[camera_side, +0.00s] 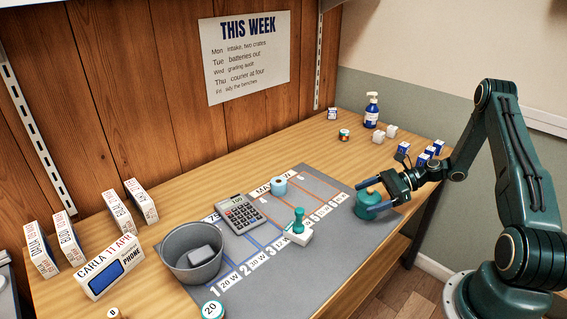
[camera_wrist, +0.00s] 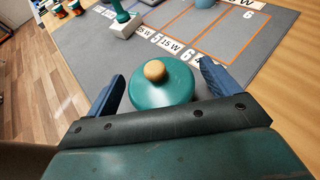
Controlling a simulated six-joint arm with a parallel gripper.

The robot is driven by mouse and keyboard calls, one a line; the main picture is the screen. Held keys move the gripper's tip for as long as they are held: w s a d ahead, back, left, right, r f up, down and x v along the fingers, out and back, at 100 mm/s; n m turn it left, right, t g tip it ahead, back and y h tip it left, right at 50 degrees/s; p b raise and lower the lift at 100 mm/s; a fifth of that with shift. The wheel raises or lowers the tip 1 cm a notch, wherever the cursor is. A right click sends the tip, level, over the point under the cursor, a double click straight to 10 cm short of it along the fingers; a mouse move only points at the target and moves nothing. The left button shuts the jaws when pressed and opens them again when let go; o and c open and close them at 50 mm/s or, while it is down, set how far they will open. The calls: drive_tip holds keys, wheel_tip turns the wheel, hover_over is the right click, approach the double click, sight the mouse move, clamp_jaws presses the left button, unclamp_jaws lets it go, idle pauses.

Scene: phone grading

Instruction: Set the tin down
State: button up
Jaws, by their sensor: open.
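The tin (camera_side: 367,209) is a round dark green pot with a wooden knob on its lid. It stands upright on the grey mat (camera_side: 268,272), near the mat's right end. My gripper (camera_side: 370,196) is open, with its blue fingers on either side of the tin. In the wrist view the tin (camera_wrist: 162,84) sits between the spread fingers of my gripper (camera_wrist: 160,85), with a gap showing on both sides. The underside of the tin is hidden.
A green-handled stamp (camera_side: 299,222) on a white block stands left of the tin. A calculator (camera_side: 240,213), a grey bucket (camera_side: 192,252) and a light blue roll (camera_side: 279,185) are farther left. Small blue-and-white boxes (camera_side: 423,159) lie behind my gripper.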

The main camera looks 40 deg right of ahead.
wheel_tip(320, 180, up, 16)
drive_tip(key=shift+r, duration=0.15)
idle(0.6)
drive_tip(key=shift+a, duration=0.1)
drive_tip(key=s+a+r+n+g+h, duration=0.25)
drive_tip(key=a+r+n, duration=0.25)
drive_tip(key=a+n, duration=0.25)
drive_tip(key=s+a+r+n+g+h, duration=0.2)
drive_tip(key=a+r+n+h, duration=0.2)
drive_tip(key=a+n, duration=0.4)
drive_tip(key=s+a+r+n+t+h, duration=0.1)
drive_tip(key=s+a+r+n+h, duration=0.1)
drive_tip(key=s+n, duration=0.3)
drive_tip(key=s+a+r+n+h, duration=0.2)
drive_tip(key=s+n, duration=0.3)
drive_tip(key=s, duration=0.5)
drive_tip(key=shift+a+r+t, duration=0.25)
drive_tip(key=shift+t, duration=0.1)
